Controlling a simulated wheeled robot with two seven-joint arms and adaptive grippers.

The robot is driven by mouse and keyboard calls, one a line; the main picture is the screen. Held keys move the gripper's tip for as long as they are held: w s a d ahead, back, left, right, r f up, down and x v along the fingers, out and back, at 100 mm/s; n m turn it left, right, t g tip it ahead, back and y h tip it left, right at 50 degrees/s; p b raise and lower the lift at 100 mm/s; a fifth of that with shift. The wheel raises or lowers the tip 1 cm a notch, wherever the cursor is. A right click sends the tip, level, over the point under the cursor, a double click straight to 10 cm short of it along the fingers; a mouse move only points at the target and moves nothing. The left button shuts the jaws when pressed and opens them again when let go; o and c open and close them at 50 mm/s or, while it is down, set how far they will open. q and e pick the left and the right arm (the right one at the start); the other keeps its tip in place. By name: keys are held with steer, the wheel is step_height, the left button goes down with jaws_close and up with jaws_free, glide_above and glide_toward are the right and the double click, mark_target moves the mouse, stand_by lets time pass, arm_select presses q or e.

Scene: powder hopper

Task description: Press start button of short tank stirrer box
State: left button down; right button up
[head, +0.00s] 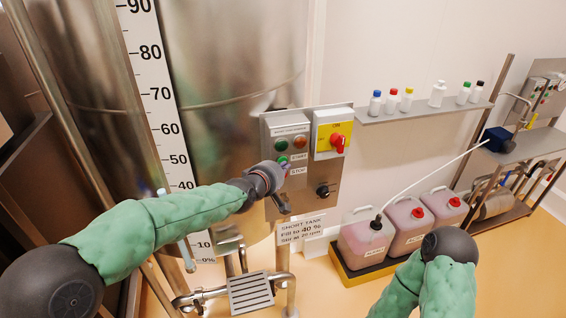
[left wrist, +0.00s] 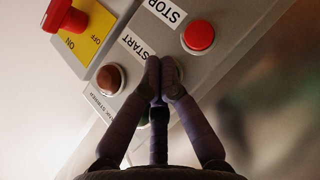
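The grey stirrer box (head: 268,128) is mounted beside the tall tank. It bears a START label (head: 299,157) and a STOP label (head: 297,171). My left gripper (head: 284,168) is at the box's button column. In the left wrist view its fingers (left wrist: 160,66) are shut together, empty, with tips over the green start button (left wrist: 179,70). They hide most of it; I cannot tell whether they touch it. The red stop button (left wrist: 198,36) is clear of the fingers. My right arm shows at lower right in the head view, but its gripper does not show.
A yellow panel with a red rotary switch (head: 338,141) is right of the buttons. A black knob (head: 323,191) sits below. Bottles stand on a wall shelf (head: 420,112). Pink-filled canisters (head: 362,240) stand in a yellow tray. The steel tank (head: 235,60) is at left.

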arm_select(q)
steer(key=shift+w+a+b, duration=0.1)
steer(key=shift+w+b, duration=0.15)
steer(key=shift+b, duration=0.15)
stand_by(0.3)
stand_by(0.4)
steer(key=shift+s+r+p, duration=0.1)
steer(key=shift+s+p, duration=0.25)
steer(key=shift+p, duration=0.05)
steer(key=shift+s+d, duration=0.25)
steer(key=shift+s, duration=0.15)
steer(key=s+p, duration=0.1)
steer(key=s+d+p, duration=0.1)
steer(key=s, duration=0.1)
steer(key=s+p, duration=0.1)
steer(key=shift+s+d, duration=0.3)
steer(key=shift+s, duration=0.05)
